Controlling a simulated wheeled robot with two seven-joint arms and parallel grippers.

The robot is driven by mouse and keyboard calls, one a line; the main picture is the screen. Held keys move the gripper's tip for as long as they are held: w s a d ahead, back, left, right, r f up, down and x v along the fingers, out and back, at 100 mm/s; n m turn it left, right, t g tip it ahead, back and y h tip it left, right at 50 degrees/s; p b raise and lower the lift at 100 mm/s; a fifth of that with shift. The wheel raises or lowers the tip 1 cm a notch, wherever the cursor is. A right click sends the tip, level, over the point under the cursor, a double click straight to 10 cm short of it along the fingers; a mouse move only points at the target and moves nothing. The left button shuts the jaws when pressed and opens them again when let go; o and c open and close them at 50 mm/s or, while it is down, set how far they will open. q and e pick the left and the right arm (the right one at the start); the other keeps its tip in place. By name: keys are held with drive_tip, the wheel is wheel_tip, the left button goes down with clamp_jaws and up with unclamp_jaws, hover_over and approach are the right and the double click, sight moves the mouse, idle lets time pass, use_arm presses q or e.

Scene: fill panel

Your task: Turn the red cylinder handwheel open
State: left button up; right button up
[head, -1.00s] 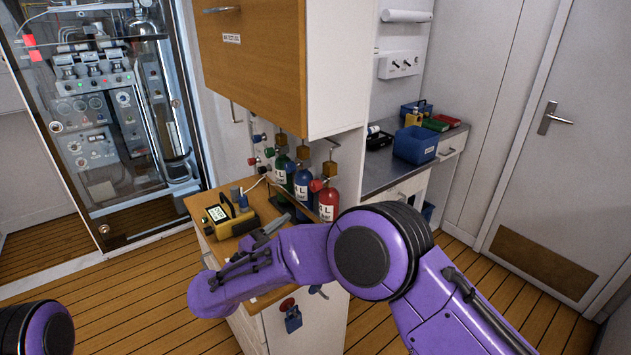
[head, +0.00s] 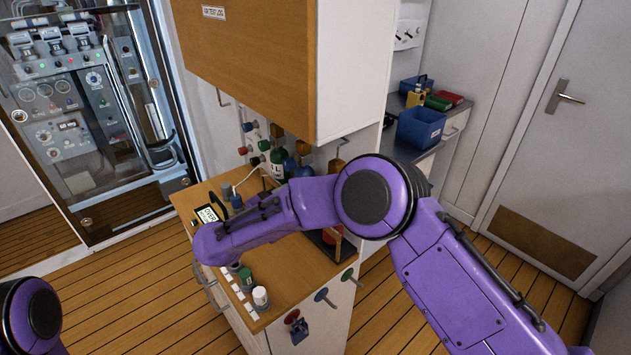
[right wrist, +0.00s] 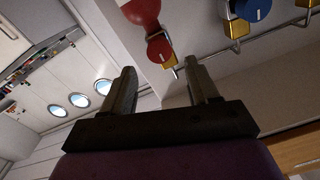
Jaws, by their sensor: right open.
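The red cylinder (right wrist: 140,10) shows at the top of the right wrist view, which looks at it from an upturned angle. Its red handwheel (right wrist: 158,47) sits by a brass-coloured valve block. My right gripper (right wrist: 163,88) is open, and its two dark fingers point toward the handwheel, one on each side of it in the picture. Nothing is between the fingers, and I cannot tell how far away the handwheel is. In the head view my right forearm covers most of the red cylinder (head: 332,240) and hides its handwheel and my right gripper. My left gripper is out of view.
The wooden cabinet (head: 275,75) overhangs the counter (head: 285,262). A white-capped bottle (head: 260,296) stands at the counter's front. Green (head: 347,273), blue (head: 321,294) and red (head: 292,316) knobs are on the lower side.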

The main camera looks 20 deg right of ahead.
drive_tip(key=p+x, duration=0.1)
drive_tip(key=x, duration=0.5)
drive_tip(key=shift+w+d+f, duration=0.1)
drive_tip(key=shift+d+f, duration=0.05)
drive_tip(key=c, duration=1)
